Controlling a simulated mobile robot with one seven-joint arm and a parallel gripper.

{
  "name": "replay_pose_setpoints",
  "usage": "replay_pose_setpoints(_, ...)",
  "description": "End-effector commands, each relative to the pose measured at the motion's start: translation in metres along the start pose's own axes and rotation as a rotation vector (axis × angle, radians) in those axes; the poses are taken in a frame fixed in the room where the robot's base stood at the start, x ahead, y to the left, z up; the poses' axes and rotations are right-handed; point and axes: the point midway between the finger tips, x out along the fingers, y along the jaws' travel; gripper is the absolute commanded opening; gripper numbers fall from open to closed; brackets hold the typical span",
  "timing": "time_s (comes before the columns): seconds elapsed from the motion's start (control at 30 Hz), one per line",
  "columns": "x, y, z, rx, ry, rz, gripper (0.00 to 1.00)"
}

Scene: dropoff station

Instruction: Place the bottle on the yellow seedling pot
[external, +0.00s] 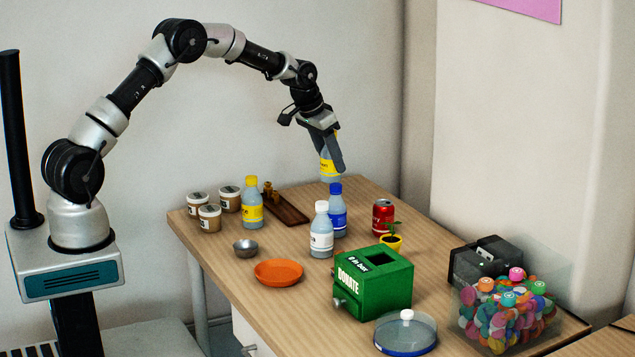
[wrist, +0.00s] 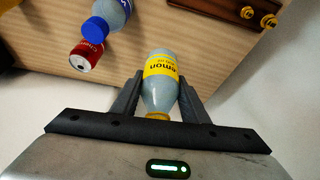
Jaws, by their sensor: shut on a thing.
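My gripper (wrist: 157,103) is shut on a bottle (wrist: 161,85) with a yellow label and yellow cap. In the external view the held bottle (external: 328,168) is in the air above the back of the table, partly hidden by the fingers. The small yellow seedling pot (external: 391,243) with a green sprout stands on the table, below and to the right of my gripper (external: 331,158). It is behind the green donation box and in front of the red can. The pot is not clearly visible in the wrist view.
Near the pot stand a red can (external: 383,217), a blue-capped bottle (external: 337,210), a white-capped bottle (external: 321,231) and the green donation box (external: 372,284). Another yellow-capped bottle (external: 251,203), an orange plate (external: 279,272) and several tubs are at left. A clear bin (external: 507,312) stands at right.

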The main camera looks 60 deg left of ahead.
Motion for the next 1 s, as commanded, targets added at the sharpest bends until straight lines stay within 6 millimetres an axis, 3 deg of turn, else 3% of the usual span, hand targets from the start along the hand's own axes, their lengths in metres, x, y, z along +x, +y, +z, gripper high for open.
replay_pose_setpoints(0.17,-0.009,0.033,-0.006,0.032,-0.001,0.014,0.2)
replay_pose_setpoints(0.4,-0.037,0.138,-0.012,0.133,-0.001,0.056,0.2)
replay_pose_setpoints(0.7,-0.079,0.267,0.002,0.259,0.001,0.108,0.2)
replay_pose_setpoints(0.83,-0.09,0.299,0.01,0.289,0.001,0.121,0.2)
replay_pose_setpoints(1.0,-0.091,0.315,0.017,0.306,-0.001,0.128,0.2)
